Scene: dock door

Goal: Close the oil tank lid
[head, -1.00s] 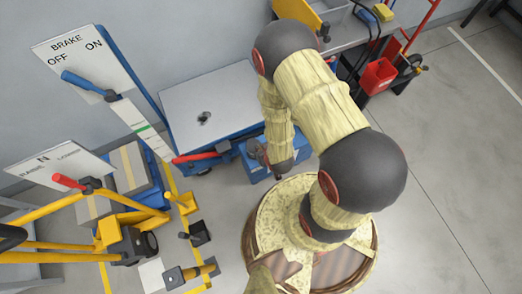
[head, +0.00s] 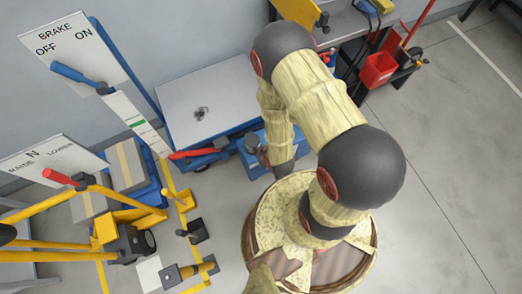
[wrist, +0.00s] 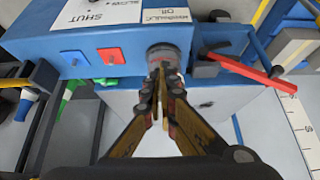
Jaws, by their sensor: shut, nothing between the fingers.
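The blue oil tank (head: 262,160) is largely behind my arm in the head view. In the wrist view the blue housing (wrist: 125,40) carries a white label reading oil, upside down. Below that label is a round grey fitting (wrist: 164,51), which looks like the filler with its lid; whether the lid is open or shut I cannot tell. My gripper (wrist: 161,72) is shut and empty, its fingertips overlapping the fitting's lower edge in the picture. Contact is unclear. In the head view the fingers are not clearly visible.
A red handle (wrist: 247,67) sticks out right of the fitting. In the head view a grey-topped lift table (head: 205,95) and yellow truck frame (head: 120,205) stand left; open floor (head: 450,170) lies right.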

